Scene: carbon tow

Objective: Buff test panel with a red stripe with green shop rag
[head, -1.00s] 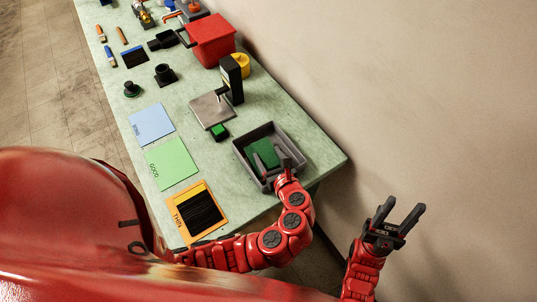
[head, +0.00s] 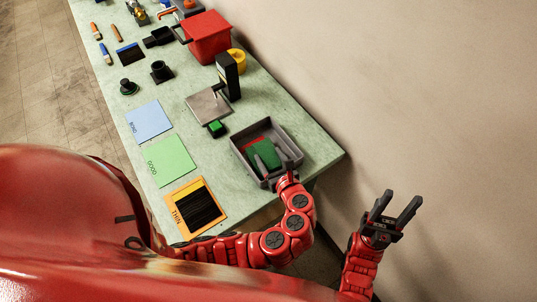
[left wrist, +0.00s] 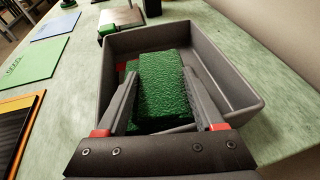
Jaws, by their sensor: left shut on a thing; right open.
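My left gripper (head: 269,157) is shut on a green shop rag (left wrist: 162,82), a thick textured block between its fingers. The rag also shows in the head view (head: 264,152). It is inside a grey tray (left wrist: 240,85) on the bench. A red patch (head: 256,138), apparently the stripe of the test panel, shows beside the rag in the tray; a sliver of it shows in the left wrist view (left wrist: 121,74). The rag hides much of the panel, and I cannot tell whether they touch. My right gripper (head: 397,207) is open and empty, off the bench at right.
Left of the tray lie an orange-framed card (head: 181,220), a green card (head: 170,162) and a blue card (head: 149,121). A stand with a metal plate (head: 207,104) and a small green block (head: 216,129) are behind it. A red bin (head: 207,37) stands further back.

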